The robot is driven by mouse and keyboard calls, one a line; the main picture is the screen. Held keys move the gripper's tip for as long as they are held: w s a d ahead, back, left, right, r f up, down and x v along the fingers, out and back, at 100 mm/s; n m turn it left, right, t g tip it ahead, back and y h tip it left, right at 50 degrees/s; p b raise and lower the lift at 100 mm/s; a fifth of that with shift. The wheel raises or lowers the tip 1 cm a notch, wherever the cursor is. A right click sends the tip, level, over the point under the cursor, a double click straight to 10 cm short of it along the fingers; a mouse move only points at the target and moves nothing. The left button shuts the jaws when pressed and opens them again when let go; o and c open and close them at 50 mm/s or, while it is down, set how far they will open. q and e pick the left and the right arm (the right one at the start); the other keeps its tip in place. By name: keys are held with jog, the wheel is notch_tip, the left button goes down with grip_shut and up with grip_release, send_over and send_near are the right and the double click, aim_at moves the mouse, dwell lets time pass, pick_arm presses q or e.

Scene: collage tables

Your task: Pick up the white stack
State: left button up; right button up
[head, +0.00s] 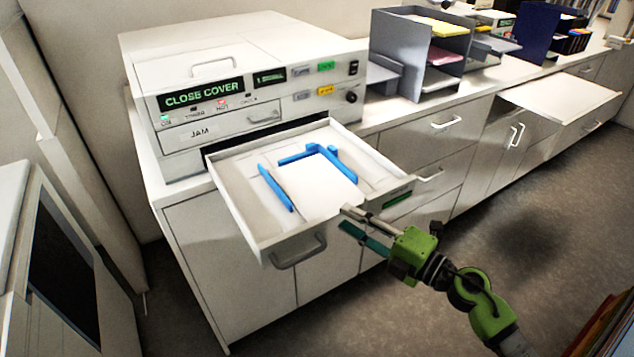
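The white stack (312,188) looks like a low pile of white paper lying flat in the pulled-out tray (247,228) of the printer-like machine. Blue guides (276,188) stand along its left side and around its far corner. My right gripper (343,218) is at the tray's front right corner, outside the stack. Its two fingers point left toward the tray and are apart, with nothing visible between them. Whether it touches the tray's front wall is unclear. My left gripper is not in view.
The machine (240,85) shows "CLOSE COVER" and stands on a white cabinet counter. The tray's raised walls and front handle (298,252) border the stack. A grey paper sorter (418,55) stands right of the machine. Another drawer (560,97) is open farther right.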

aim_at(334, 206)
jog(key=p+x, duration=0.1)
jog(key=x, duration=0.3)
jog(key=shift+w+a+r+p, duration=0.25)
jog(key=shift+w+p, duration=0.05)
jog(key=shift+p, duration=0.05)
jog(key=shift+w+a+f, duration=0.1)
jog(key=shift+w+a, duration=0.1)
jog(key=shift+a, duration=0.05)
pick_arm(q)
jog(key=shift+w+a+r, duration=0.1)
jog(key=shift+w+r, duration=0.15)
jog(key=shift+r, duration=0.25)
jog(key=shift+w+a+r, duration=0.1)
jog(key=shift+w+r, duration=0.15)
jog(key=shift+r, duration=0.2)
pick_arm(e)
grip_shut()
